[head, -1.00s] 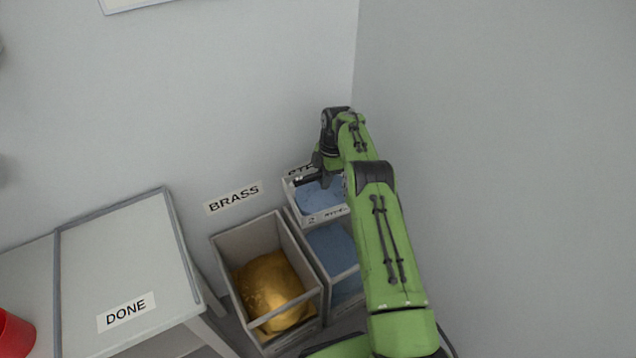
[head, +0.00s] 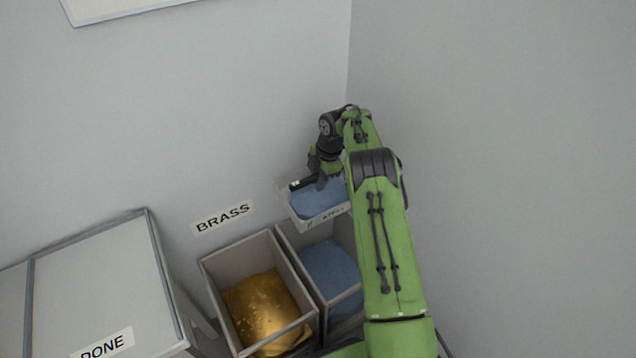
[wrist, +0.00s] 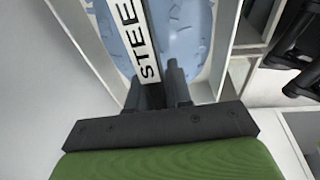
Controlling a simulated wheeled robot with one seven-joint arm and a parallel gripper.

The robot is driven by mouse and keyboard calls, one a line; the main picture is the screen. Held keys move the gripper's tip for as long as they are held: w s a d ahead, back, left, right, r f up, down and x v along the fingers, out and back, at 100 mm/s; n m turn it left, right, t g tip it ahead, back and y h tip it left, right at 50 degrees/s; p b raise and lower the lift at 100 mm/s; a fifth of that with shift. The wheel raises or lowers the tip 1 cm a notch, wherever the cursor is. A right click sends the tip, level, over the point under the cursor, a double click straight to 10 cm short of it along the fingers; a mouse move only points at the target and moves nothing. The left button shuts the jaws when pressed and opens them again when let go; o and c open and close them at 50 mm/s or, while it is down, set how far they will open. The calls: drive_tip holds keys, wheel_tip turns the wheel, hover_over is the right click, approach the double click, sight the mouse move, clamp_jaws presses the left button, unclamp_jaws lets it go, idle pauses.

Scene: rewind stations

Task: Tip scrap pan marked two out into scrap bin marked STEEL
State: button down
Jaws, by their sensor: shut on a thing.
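The scrap pan marked 2 (head: 318,224) is a pale open tray with blue scrap (head: 315,203) in it, and its front label also seems to read STEEL. My gripper (head: 317,179) is shut on the pan at its far left side. The pan is held above the back of the steel bin (head: 345,295), looks roughly level, and still carries its scrap. That bin holds blue scrap (head: 328,265). In the wrist view, my gripper (wrist: 155,92) is beside a strip lettered STEE, with blue scrap (wrist: 185,35) beyond. My arm hides the pan's right end and part of the bin.
A bin of golden scrap (head: 265,305) stands directly left of the steel bin, under a BRASS wall label (head: 222,217). A grey table marked DONE (head: 95,270) is farther left. Walls close off the back and right.

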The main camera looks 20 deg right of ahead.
drive_tip(key=shift+s+t+b, duration=0.1)
drive_tip(key=shift+t+b, duration=0.3)
drive_tip(key=shift+b, duration=0.85)
drive_tip(key=s+t, duration=0.1)
drive_tip(key=t, duration=0.1)
drive_tip(key=s+t+y, duration=0.1)
drive_tip(key=s+t, duration=0.1)
drive_tip(key=t, duration=0.1)
drive_tip(key=s+d+t, duration=0.1)
drive_tip(key=s+t, duration=0.1)
drive_tip(key=shift+s+r+n+t+y+b, duration=0.1)
drive_tip(key=shift+s+n+t+y+b, duration=0.1)
drive_tip(key=shift+n+t+y+b, duration=0.15)
drive_tip(key=s+t, duration=0.1)
drive_tip(key=s+f+t+y, duration=0.1)
drive_tip(key=t, duration=0.1)
drive_tip(key=s+f+t, duration=0.1)
drive_tip(key=shift+d+f, duration=0.25)
drive_tip(key=shift+d, duration=0.1)
drive_tip(key=shift+r, duration=0.1)
